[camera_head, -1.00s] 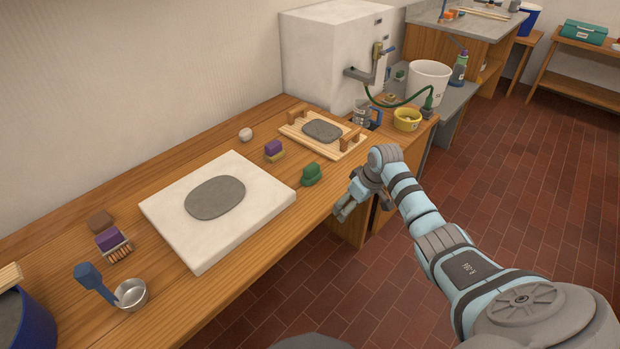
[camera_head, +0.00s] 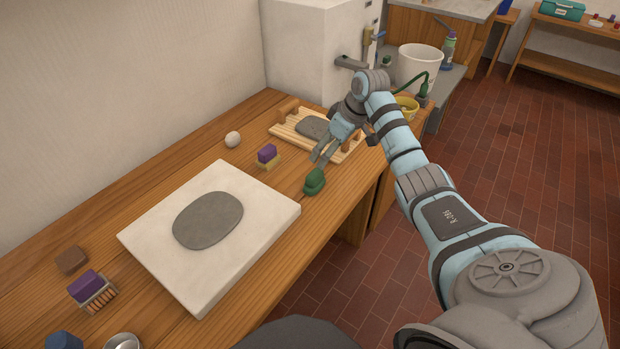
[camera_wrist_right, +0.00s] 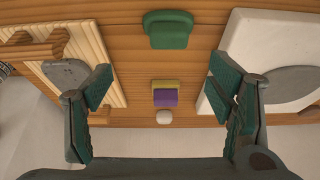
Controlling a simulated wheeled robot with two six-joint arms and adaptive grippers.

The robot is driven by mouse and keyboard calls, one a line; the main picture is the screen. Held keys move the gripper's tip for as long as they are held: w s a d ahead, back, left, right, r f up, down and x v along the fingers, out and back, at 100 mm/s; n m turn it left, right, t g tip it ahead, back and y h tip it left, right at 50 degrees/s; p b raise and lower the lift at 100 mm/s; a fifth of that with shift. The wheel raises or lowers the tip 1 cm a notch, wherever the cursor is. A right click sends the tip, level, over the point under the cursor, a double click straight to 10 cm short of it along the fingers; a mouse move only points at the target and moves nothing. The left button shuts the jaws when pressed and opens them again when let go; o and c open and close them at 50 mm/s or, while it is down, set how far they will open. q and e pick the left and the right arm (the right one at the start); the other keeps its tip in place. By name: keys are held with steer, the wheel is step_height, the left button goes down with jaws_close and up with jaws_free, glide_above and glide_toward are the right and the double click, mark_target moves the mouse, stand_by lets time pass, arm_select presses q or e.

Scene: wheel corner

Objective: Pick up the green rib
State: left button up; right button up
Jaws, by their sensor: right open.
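The green rib (camera_head: 315,181) lies on the wooden table, just right of the white slab's far right corner. In the right wrist view the green rib (camera_wrist_right: 168,29) is at the top middle, beyond and between the spread fingers. My right gripper (camera_head: 322,160) is open and empty, with its fingertips just behind and above the green rib. Its two fingers also show in the right wrist view (camera_wrist_right: 165,85), wide apart. I cannot tell whether a fingertip touches the rib. My left gripper is not in view.
A white slab (camera_head: 150,236) with a grey clay disc (camera_head: 208,220) lies left of the rib. A purple and yellow block (camera_head: 267,155) and a white ball (camera_head: 232,139) lie behind. A slatted board (camera_head: 284,131) with clay is close to the right gripper.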

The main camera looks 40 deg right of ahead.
mark_target(315, 174)
steer(key=x, duration=0.2)
steer(key=b+x, duration=0.1)
steer(key=x, duration=0.3)
steer(key=shift+a+r+b, duration=0.1)
steer(key=shift+a+b, duration=0.25)
steer(key=shift+a, duration=0.05)
steer(key=x, duration=0.2)
steer(key=b+x, duration=0.2)
steer(key=x, duration=0.1)
steer(key=shift+s+a+f, duration=0.25)
steer(key=shift+s+f, duration=0.05)
steer(key=shift+f, duration=0.1)
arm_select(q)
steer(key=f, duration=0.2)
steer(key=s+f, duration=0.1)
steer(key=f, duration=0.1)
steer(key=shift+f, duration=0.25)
arm_select(e)
steer(key=shift+c, duration=0.6)
steer(key=shift+r, duration=0.1)
steer(key=c, duration=1.2)
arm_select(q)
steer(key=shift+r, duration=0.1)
arm_select(e)
steer(key=shift+r, duration=0.1)
